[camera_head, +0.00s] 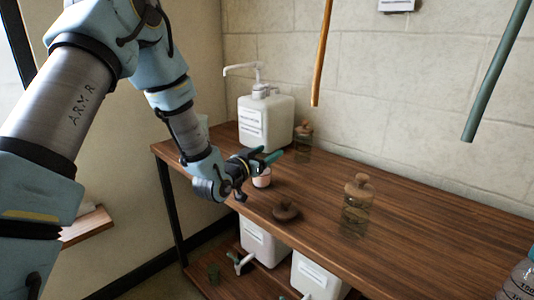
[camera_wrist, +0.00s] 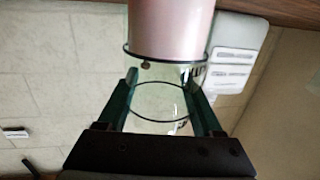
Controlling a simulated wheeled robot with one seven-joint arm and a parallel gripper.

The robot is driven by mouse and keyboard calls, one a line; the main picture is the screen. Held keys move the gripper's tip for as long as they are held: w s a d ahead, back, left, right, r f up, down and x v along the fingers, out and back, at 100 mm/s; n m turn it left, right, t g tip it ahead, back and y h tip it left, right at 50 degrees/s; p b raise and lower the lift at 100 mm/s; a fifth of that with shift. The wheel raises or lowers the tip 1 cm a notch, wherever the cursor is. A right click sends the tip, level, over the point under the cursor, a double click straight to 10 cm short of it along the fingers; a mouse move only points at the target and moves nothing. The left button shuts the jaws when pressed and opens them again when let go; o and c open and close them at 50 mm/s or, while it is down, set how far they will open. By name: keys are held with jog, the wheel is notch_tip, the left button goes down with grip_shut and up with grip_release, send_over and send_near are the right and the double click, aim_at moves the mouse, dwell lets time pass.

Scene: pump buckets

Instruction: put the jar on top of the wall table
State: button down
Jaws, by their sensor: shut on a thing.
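My gripper (camera_head: 266,157) is shut on a small clear glass jar with pink contents (camera_head: 262,181), near the left end of the long wooden table. In the wrist view, my gripper's fingers (camera_wrist: 163,108) sit on either side of the clear jar (camera_wrist: 160,88), and its pink part (camera_wrist: 168,30) runs off the top edge. I cannot tell whether its base touches the wood. The long wooden table (camera_head: 410,240) stands against the block wall. A small wooden ledge (camera_head: 88,228) shows at the left, partly behind my arm. I cannot tell which is the wall table.
A white pump bottle (camera_head: 266,122) and a stoppered glass jar (camera_head: 303,145) stand behind my gripper. A brown lid (camera_head: 286,212) and another stoppered jar (camera_head: 357,210) are further right. White containers (camera_head: 262,242) sit on the lower shelf. Two poles (camera_head: 322,55) hang above.

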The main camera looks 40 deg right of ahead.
jog(key=shift+f, duration=0.1)
jog(key=shift+c, duration=0.2)
grip_release()
jog(key=shift+r, duration=0.2)
jog(key=b+v, duration=0.2)
jog(key=v, duration=1)
jog(key=shift+b, duration=0.4)
jog(key=shift+w+a, duration=0.1)
